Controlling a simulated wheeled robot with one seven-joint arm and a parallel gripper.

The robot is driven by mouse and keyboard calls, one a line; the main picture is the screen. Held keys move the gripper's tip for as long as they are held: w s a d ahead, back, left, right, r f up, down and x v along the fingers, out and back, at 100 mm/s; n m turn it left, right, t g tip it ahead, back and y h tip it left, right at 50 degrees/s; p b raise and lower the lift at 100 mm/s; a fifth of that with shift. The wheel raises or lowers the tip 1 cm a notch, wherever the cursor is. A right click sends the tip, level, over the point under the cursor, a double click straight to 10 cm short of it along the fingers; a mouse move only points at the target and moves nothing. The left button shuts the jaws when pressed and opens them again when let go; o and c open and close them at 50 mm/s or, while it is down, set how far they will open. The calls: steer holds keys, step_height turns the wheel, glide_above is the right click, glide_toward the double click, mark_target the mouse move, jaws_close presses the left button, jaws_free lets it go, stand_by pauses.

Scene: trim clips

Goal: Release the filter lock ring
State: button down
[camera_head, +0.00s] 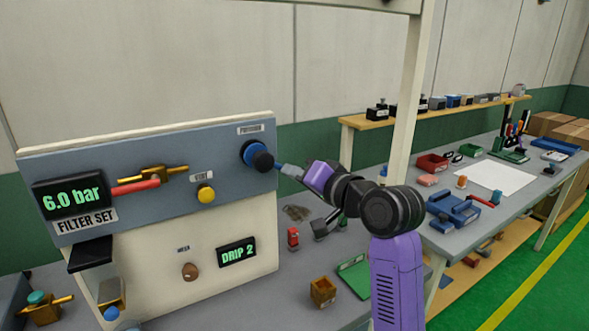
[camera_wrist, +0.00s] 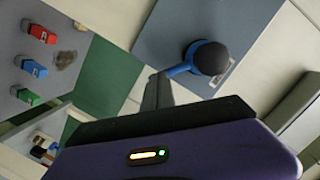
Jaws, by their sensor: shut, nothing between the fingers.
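A blue ring (camera_head: 250,150) with a dark round knob (camera_head: 263,161) sits at the upper right of the grey-blue panel; I take it for the lock ring. In the wrist view the blue ring (camera_wrist: 191,54) shows behind the dark knob (camera_wrist: 210,58), with a short blue lever (camera_wrist: 178,70) reaching towards my fingers. My gripper (camera_head: 285,169), on the purple wrist, is right of the ring at the lever's end. In the wrist view my gripper's fingertips (camera_wrist: 160,78) are shut and empty beside the lever tip; I cannot tell whether they touch it.
The panel (camera_head: 110,148) also carries a 6.0 bar display (camera_head: 72,198), a red-handled brass valve (camera_head: 136,187), a yellow knob (camera_head: 206,194), a brown knob (camera_head: 190,271) and a DRIP 2 display (camera_head: 237,253). A pale post (camera_head: 408,100) stands behind my arm. Small blocks lie on the bench.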

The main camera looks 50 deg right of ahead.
steer(key=a+f+m, duration=0.1)
steer(key=m, duration=0.1)
steer(key=a+f+m+t+p, duration=0.1)
steer(key=m, duration=0.1)
steer(key=w+a+f+m+p, duration=0.1)
steer(key=a+m, duration=0.1)
steer(key=m, duration=0.1)
steer(key=shift+w+f+t+y, duration=0.1)
steer(key=shift+t+y, duration=0.2)
stand_by(0.4)
steer(key=shift+a+f+p, duration=0.1)
steer(key=shift+a+p, duration=0.1)
steer(key=shift+p, duration=0.1)
steer(key=shift+d, duration=0.1)
stand_by(0.4)
